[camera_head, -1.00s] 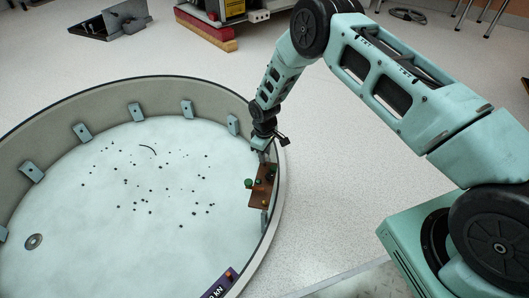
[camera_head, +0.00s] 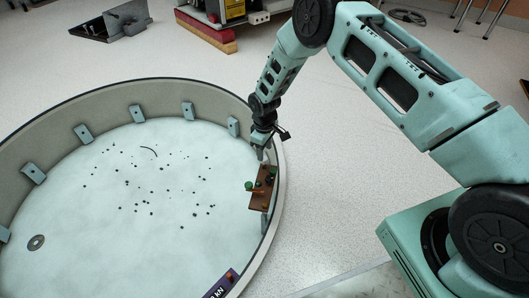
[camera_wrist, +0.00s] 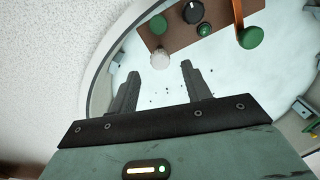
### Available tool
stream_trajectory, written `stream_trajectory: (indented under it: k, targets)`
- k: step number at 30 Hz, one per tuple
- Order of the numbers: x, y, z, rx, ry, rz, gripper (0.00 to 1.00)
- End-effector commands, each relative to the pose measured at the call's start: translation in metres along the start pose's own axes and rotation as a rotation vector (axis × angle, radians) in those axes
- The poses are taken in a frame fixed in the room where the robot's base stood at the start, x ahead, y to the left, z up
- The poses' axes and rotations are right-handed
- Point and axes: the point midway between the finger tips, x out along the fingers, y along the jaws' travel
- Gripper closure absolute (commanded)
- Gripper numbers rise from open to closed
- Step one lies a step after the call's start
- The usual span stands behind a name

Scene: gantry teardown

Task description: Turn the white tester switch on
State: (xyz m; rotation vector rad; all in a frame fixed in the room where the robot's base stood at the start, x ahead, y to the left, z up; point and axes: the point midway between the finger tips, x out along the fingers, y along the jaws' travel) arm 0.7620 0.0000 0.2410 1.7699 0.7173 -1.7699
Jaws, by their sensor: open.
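In the wrist view a brown panel (camera_wrist: 180,33) carries several controls. A whitish round knob (camera_wrist: 160,58), which looks like the white tester switch, sits at its near edge, between and just beyond my fingertips. Whether it is on or off cannot be told. My gripper (camera_wrist: 160,69) is open with nothing in its jaws. In the head view the brown panel (camera_head: 261,200) is at the right inner wall of the round tub. My gripper (camera_head: 261,156) is just above its far end, pointing down. The white knob cannot be made out there.
A black knob (camera_wrist: 193,12), a green button (camera_wrist: 159,24), a small green button (camera_wrist: 204,30) and a green ball (camera_wrist: 250,37) by an orange strip crowd the panel. The round tub (camera_head: 130,83) has a raised wall close to my gripper. Dark bits are scattered over its pale floor.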

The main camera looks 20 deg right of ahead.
Motion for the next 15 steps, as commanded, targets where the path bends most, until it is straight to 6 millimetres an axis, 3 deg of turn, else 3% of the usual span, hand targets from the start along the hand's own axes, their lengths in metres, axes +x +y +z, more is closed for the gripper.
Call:
stream_trajectory:
  k: [1, 6, 15]
  targets:
    - [-0.019, 0.000, -0.001, 0.000, 0.002, 0.001, 0.52]
    - [-0.060, 0.000, -0.001, 0.000, 0.002, 0.001, 0.52]
    - [-0.117, 0.000, 0.000, 0.001, 0.001, 0.000, 0.52]
